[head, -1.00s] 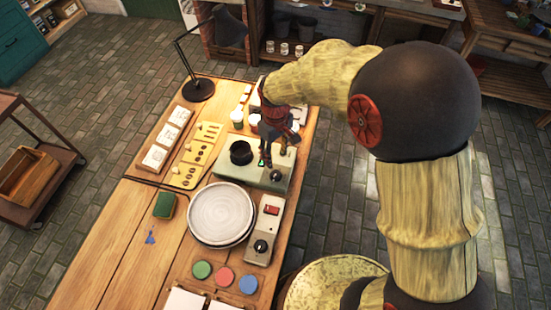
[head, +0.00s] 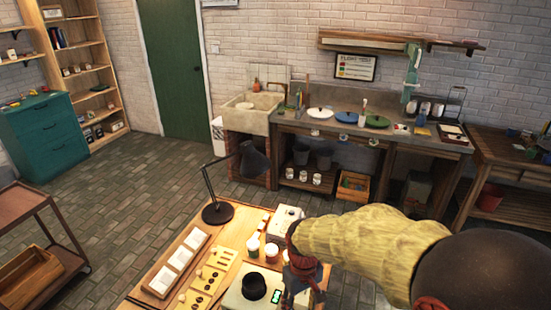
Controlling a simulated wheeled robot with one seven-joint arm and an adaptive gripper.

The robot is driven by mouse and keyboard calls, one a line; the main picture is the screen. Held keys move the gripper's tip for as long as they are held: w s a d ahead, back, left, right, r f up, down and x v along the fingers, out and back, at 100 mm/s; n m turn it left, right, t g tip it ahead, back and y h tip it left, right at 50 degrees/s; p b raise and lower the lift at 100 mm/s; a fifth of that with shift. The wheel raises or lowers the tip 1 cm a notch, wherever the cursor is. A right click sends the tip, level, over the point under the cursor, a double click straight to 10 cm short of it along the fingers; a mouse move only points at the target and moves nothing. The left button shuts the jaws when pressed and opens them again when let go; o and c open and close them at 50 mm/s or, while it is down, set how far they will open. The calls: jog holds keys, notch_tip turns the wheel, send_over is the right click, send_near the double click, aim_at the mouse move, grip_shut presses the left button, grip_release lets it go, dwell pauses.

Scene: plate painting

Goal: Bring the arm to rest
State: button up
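My arm reaches in from the lower right, and my gripper (head: 299,285) hangs over the right side of the wooden workbench (head: 150,298). It is beside the pale green device (head: 236,300) with a round black part (head: 254,287) on top and a small lit green display (head: 276,296). The fingers point down and are partly cut by the lower picture edge. I cannot tell whether they are apart, and no held object shows.
A black desk lamp (head: 218,212) stands at the bench's far left corner. Small jars (head: 253,246) and a white box (head: 285,221) are close to my gripper. A tray of white tiles (head: 179,262) lies left. A sink (head: 250,112) and a long counter line the back wall.

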jog(key=s+d+r+m+t, duration=0.2)
jog(key=s+d+r, duration=0.4)
jog(key=r, duration=0.4)
jog(key=s+d+r+m+t, duration=0.3)
jog(key=s+d+r, duration=0.3)
jog(key=r, duration=0.5)
jog(key=shift+s+r+t, duration=0.2)
jog(key=shift+s+t, duration=0.5)
jog(key=shift+s, duration=0.35)
